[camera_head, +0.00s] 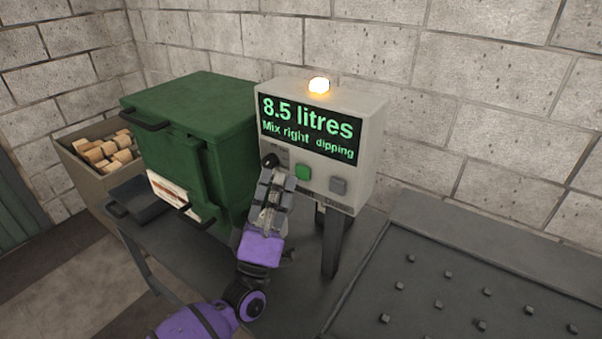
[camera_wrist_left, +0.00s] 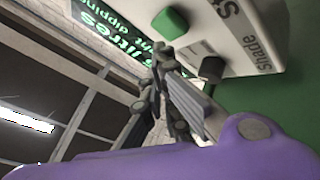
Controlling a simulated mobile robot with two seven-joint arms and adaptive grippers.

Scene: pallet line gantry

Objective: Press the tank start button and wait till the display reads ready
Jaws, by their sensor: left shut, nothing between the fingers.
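The control box (camera_head: 370,150) stands on dark legs, its face toward me. Its display (camera_head: 306,127) reads "8.5 litres" and "Mix right dipping" in green, and it does not read ready. A green button (camera_head: 302,172) sits below the display, with a grey button (camera_head: 338,186) to its right and a black knob (camera_head: 270,160) to its left. My left gripper (camera_head: 274,172) is shut and empty in front of the panel, just left of the green button. In the left wrist view its fingertips (camera_wrist_left: 165,54) are close below the green button (camera_wrist_left: 170,22); I cannot tell whether they touch the panel. The knob (camera_wrist_left: 211,70) is labelled "Shade".
An amber lamp (camera_head: 318,86) glows on top of the box. A green lidded cabinet (camera_head: 205,105) stands close on the left, beside a bin of wooden blocks (camera_head: 85,170). A dark studded surface (camera_head: 440,270) spreads at the right. A block wall (camera_head: 480,100) closes the back.

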